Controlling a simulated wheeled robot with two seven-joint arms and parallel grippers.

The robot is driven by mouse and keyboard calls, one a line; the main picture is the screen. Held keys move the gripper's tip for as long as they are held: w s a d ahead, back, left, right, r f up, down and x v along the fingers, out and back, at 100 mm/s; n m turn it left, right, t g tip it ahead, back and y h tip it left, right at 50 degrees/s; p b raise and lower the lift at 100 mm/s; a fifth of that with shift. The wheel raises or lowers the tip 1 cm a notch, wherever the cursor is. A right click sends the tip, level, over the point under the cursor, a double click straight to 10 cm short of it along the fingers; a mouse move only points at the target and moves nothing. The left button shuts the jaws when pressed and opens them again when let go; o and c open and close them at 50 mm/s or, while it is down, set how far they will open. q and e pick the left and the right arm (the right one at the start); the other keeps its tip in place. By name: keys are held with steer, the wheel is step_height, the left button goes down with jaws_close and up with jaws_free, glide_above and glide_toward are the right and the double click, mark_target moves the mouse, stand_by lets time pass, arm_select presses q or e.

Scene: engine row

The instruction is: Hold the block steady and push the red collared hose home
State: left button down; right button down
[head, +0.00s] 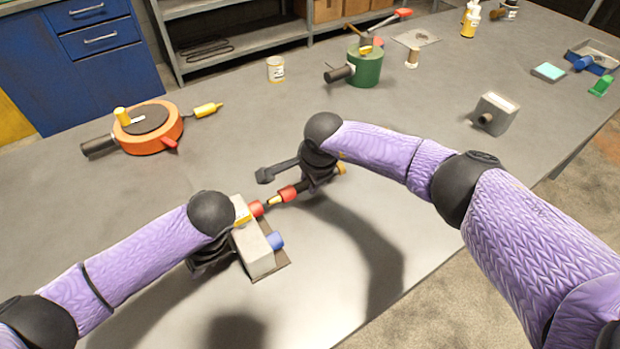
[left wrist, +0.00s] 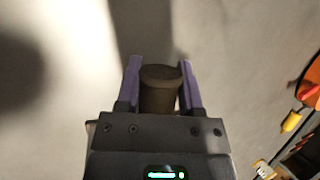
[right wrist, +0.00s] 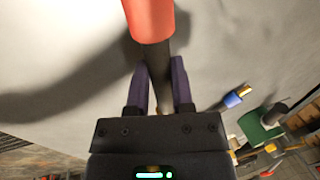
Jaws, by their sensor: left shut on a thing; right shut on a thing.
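The pale block (head: 256,254) sits on a dark plate on the bench, with a red port (head: 256,208) and a blue port (head: 275,241). My left gripper (head: 212,258) is beside the block; in the left wrist view its fingers are shut on a dark round stub (left wrist: 161,90). My right gripper (head: 312,177) is shut on the black hose with the red collar (head: 287,193). The hose's brass tip (head: 273,201) points at the red port, very close; I cannot tell whether they touch. The red collar also shows in the right wrist view (right wrist: 149,18).
A blue-collared hose end (right wrist: 234,99) shows in the right wrist view. A dark bar (head: 278,171) is by my right gripper. An orange round unit (head: 153,129), a green canister (head: 366,68) and a grey box (head: 494,114) stand farther off. The bench's front is clear.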

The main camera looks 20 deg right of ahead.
mark_target(293, 188)
steer(key=shift+s+a, duration=0.3)
steer(key=shift+a, duration=0.7)
steer(key=shift+s+a, duration=0.25)
steer(key=shift+a, duration=0.7)
steer(key=shift+c, duration=2)
jaws_free()
steer(key=v, duration=1.2)
steer(key=shift+d, duration=0.1)
arm_select(q)
steer(key=shift+c, duration=0.7)
jaws_free()
